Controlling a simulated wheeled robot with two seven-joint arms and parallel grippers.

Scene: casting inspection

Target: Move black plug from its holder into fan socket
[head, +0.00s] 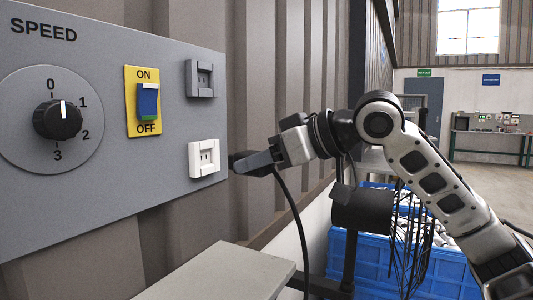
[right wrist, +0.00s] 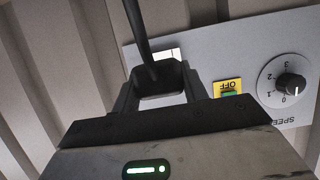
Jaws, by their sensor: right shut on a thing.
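My right gripper (head: 256,164) is shut on the black plug (right wrist: 160,82), whose black cord hangs down in the head view. The plug and fingertips are just right of the white socket (head: 204,158) on the grey wall panel. The socket's face is uncovered in the head view, and the plug looks outside it, near its right edge. In the right wrist view the white socket (right wrist: 166,54) is partly hidden behind the plug and cord. A grey socket (head: 199,78) is above the white one and looks empty. Neither socket carries a readable label. My left gripper is out of view.
The panel also carries a black speed knob (head: 57,119) and a blue switch (head: 148,101) on a yellow ON/OFF plate. A grey ledge (head: 222,272) juts out below. A blue crate (head: 352,262) stands behind my right arm. The corrugated wall is close behind the panel.

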